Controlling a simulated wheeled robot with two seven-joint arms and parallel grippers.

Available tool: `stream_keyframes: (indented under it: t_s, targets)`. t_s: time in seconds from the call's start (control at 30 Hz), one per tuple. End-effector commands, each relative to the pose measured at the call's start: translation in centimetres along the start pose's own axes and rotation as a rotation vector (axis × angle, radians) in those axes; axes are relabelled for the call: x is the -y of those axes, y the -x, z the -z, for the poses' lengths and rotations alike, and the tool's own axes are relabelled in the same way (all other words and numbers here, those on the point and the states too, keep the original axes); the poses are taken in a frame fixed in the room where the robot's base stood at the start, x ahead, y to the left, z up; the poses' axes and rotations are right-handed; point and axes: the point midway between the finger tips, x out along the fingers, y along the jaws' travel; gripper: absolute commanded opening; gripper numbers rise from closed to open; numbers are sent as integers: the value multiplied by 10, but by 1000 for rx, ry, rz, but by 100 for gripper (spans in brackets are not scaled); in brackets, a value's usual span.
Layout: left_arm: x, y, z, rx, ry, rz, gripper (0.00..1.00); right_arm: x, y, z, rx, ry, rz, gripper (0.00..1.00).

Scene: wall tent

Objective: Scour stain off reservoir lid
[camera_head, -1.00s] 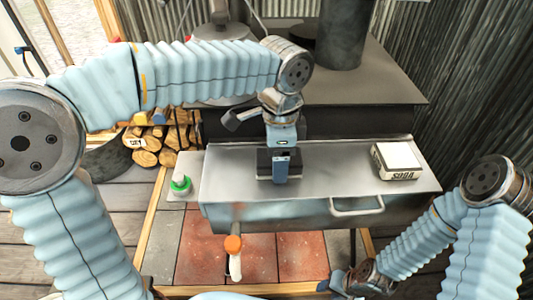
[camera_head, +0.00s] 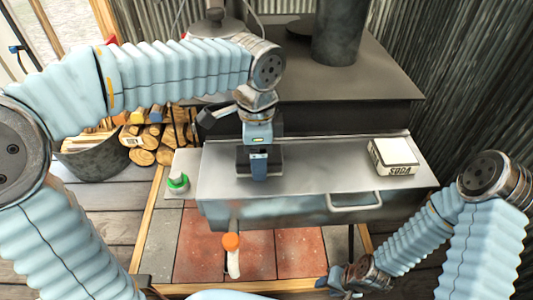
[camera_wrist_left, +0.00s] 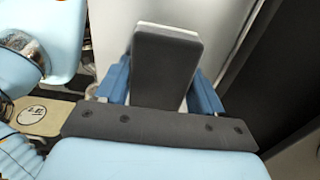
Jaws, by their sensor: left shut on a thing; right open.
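The reservoir lid (camera_head: 320,165) is a flat grey metal top on a tank with a front handle (camera_head: 355,200). My left gripper (camera_head: 259,172) is shut on a dark grey scouring block over the left half of the lid. In the left wrist view the block (camera_wrist_left: 165,70) has a pale lower layer and sits between the blue fingers (camera_wrist_left: 160,90). The block appears to rest flat on the lid, though contact is hard to confirm. No stain is clear on the visible lid; the area under the block is hidden. My right gripper (camera_head: 343,280) is open and empty, low at the front.
A white soda box (camera_head: 393,155) stands on the lid's right side. An orange-capped white object (camera_head: 232,255) is in front of the tank. Stove and pipe (camera_head: 340,35) rise behind; firewood (camera_head: 140,145) lies left.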

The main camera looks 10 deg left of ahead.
Motion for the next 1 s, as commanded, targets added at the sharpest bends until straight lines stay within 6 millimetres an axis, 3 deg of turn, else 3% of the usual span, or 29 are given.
stream_keyframes:
  t_s: [0.27, 0.7, 1.0]
  targets:
    - [0, -1, -4, 3, 3, -3, 33, 0, 0, 0, 0, 0, 0, 44]
    - [0, -1, -41, 3, 3, -3, 33, -1, -2, 0, 0, 0, 0, 44]
    - [-1, -1, -42, 4, 2, -4, 33, -1, -2, 0, 0, 0, 0, 44]
